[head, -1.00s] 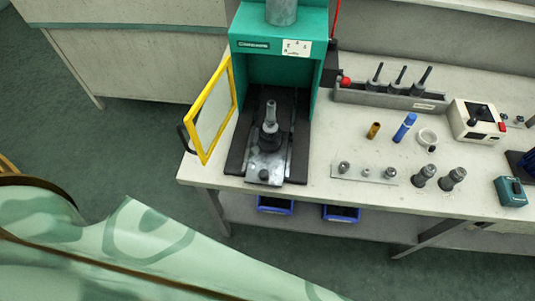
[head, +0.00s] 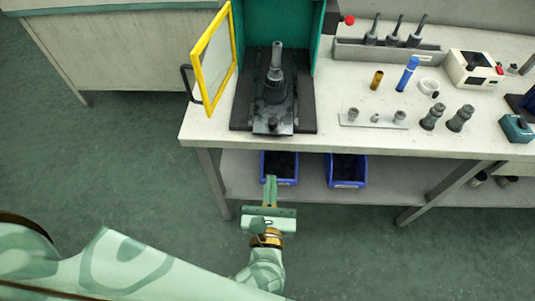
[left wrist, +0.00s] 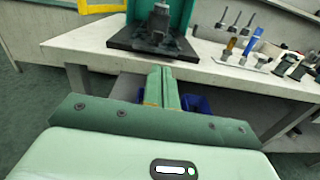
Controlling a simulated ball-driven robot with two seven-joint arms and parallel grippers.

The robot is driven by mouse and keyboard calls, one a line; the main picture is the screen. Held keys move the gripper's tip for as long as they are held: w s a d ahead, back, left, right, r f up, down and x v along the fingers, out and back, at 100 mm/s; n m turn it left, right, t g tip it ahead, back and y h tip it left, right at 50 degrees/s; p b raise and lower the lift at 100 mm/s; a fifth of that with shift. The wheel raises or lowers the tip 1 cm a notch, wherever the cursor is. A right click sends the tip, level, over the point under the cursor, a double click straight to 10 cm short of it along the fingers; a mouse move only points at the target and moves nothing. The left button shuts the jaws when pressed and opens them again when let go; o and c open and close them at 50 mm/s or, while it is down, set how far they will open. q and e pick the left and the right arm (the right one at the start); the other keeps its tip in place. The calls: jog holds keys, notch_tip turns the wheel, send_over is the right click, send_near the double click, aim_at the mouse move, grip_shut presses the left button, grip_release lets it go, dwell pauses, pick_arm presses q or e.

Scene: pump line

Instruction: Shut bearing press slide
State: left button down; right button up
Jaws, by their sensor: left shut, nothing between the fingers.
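The bearing press (head: 327,68) is a teal housing at the back of the bench, with its yellow-framed door (head: 213,58) swung open to the left. Its slide (head: 273,119), a metal plate carrying a dark fixture with an upright pin, sticks out at the front of the black base. The slide's fixture also shows in the left wrist view (left wrist: 158,24). My left gripper (head: 270,182) is shut and empty, below and in front of the bench edge, apart from the slide. In the left wrist view its fingers (left wrist: 162,78) are together, pointing toward the press. My right gripper is not in view.
Two blue bins (head: 346,171) sit on the shelf under the bench. To the right stand a plate with small parts (head: 373,119), a blue cylinder (head: 407,74), two dark bushings and a grey tool rack (head: 388,51). The floor before the bench is clear.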

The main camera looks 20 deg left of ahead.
aim_at(274, 128)
pick_arm(q)
jog(key=shift+n, duration=0.3)
jog(key=b+x, duration=0.1)
jog(key=x, duration=1.3)
jog(key=shift+a+f, duration=0.15)
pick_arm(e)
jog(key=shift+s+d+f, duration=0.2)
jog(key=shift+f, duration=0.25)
pick_arm(q)
jog(key=shift+w, duration=0.15)
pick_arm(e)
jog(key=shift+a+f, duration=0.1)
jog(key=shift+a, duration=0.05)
